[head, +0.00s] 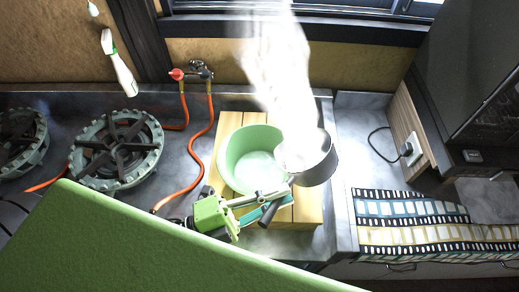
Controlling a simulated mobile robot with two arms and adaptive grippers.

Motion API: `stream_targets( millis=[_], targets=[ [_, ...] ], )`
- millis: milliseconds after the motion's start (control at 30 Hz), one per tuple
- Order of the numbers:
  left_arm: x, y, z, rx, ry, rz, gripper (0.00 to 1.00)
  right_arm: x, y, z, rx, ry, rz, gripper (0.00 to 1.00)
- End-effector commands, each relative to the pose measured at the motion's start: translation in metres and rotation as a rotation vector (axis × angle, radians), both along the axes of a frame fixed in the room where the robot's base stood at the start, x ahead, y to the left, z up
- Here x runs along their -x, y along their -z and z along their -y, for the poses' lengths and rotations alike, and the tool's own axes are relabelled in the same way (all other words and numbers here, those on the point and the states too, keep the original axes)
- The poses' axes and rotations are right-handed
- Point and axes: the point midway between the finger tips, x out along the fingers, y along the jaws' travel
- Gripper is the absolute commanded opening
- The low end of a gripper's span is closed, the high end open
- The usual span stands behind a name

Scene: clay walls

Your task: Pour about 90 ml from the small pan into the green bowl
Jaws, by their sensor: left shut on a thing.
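The small pan (318,170) is dark grey, with its mouth toward the upper left and its outer wall showing at the lower right. It overlaps the right rim of the green bowl (235,155) in the head view. The pan looks tilted toward the bowl, but the angle is hard to judge. The bowl stands upright on a yellow wooden board (307,208); its visible floor is pale green. My left gripper (277,202) is shut on the pan's dark handle, below the pan. Bright white steam hides part of the pan's mouth and contents. My right gripper is not in view.
A gas burner (117,150) stands left, with another at the left edge. An orange hose (197,150) runs from a red-handled valve (178,74) past the board. A film-strip patterned cloth (410,225) lies at right. The grey counter right of the board is mostly clear.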

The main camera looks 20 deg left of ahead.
Motion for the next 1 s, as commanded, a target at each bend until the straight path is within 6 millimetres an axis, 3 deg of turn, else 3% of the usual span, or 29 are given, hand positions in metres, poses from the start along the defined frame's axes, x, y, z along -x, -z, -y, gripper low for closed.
stream_targets(
  millis=[100, 500, 1000],
  targets=[
    [0.000, -0.011, 0.008, -0.044, 0.002, 0.008, 0.00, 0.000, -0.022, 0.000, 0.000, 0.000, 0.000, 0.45],
    [0.002, -0.014, 0.030, -0.198, 0.001, 0.022, 0.00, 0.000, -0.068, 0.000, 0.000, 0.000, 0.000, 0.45],
    [0.002, -0.010, 0.035, -0.232, 0.001, 0.026, 0.00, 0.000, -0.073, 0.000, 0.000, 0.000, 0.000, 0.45]
  ],
)
